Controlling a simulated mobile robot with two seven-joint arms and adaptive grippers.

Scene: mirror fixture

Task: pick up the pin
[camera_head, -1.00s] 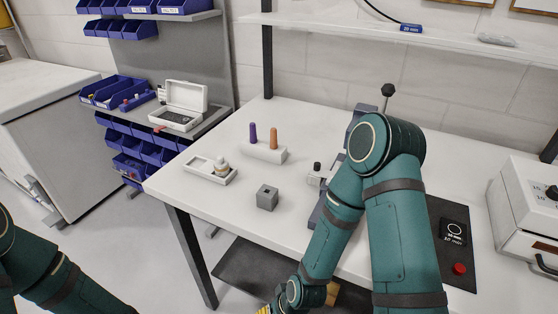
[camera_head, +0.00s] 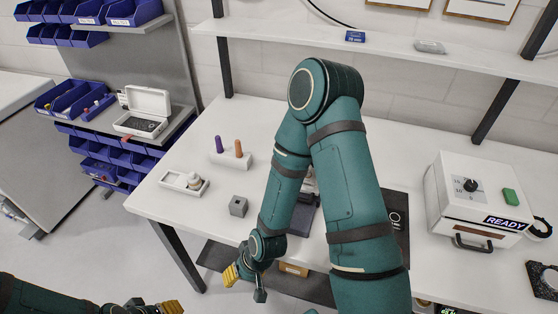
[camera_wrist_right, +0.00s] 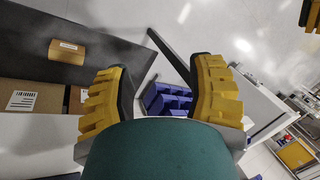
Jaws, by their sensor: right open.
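I cannot tell for sure which small part is the pin. A purple peg (camera_head: 219,144) and an orange peg (camera_head: 238,149) stand upright in a white block (camera_head: 246,161) on the table. A pale stubby piece (camera_head: 194,180) sits in a small white tray (camera_head: 172,179). A grey block (camera_head: 238,206) is near the front edge. My right gripper (camera_head: 245,283) hangs low in front of the table edge, apart from these. Its yellow fingers are spread with nothing between them in the right wrist view (camera_wrist_right: 158,95). My left gripper (camera_head: 153,307) is partly cut off at the bottom.
My right arm hides the middle of the white table (camera_head: 150,203). A white box reading READY (camera_head: 473,200) stands at right. Blue bins (camera_head: 75,98) and an open white case (camera_head: 146,108) are at left. A shelf (camera_head: 400,52) runs along the back.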

